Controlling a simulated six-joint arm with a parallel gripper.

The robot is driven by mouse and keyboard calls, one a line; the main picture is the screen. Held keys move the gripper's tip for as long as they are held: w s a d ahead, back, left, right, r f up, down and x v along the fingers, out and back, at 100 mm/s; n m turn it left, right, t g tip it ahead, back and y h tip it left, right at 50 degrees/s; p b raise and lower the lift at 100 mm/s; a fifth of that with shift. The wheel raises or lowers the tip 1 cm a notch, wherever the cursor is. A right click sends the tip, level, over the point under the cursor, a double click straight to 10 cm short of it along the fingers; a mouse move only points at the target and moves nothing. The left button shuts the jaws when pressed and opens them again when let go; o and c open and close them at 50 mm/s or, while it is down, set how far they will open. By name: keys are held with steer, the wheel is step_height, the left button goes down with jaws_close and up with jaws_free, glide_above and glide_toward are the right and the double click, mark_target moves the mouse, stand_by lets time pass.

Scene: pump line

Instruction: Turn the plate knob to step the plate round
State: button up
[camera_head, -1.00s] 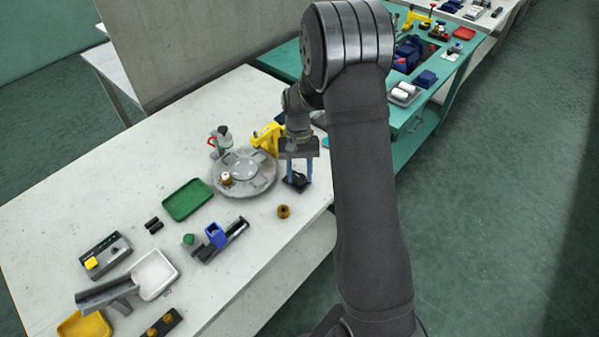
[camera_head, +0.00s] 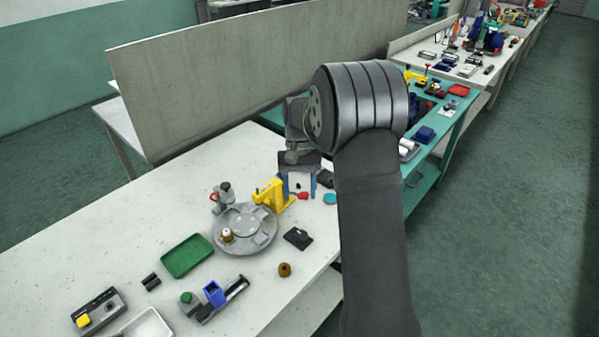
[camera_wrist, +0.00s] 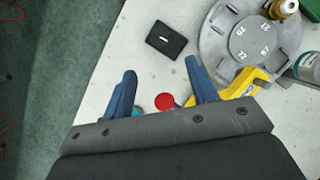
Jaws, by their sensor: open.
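The round grey plate (camera_head: 262,238) stands on the white table, with a numbered disc at its middle in the wrist view (camera_wrist: 250,42). Beside it lies a black, roughly square piece with a small white mark (camera_head: 298,238), also in the wrist view (camera_wrist: 166,40); I cannot tell whether this is the plate knob. My gripper (camera_head: 298,188) is open and empty, behind the black piece and right of the yellow bracket (camera_head: 272,195). In the wrist view my gripper (camera_wrist: 160,70) has its blue fingers apart, with a red round thing (camera_wrist: 165,101) showing between them.
A small brown-and-white piece (camera_head: 227,235) sits on the plate. A grey bottle-like thing (camera_head: 226,193) stands behind it. A teal disc (camera_head: 329,198) lies near the table's right edge.

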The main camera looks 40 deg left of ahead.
mark_target(301, 234)
steer(key=v, duration=0.5)
stand_by(0.5)
steer(key=x, duration=1.7)
steer(key=shift+s+f, duration=0.1)
steer(key=shift+f, duration=0.1)
steer(key=shift+r, duration=0.1)
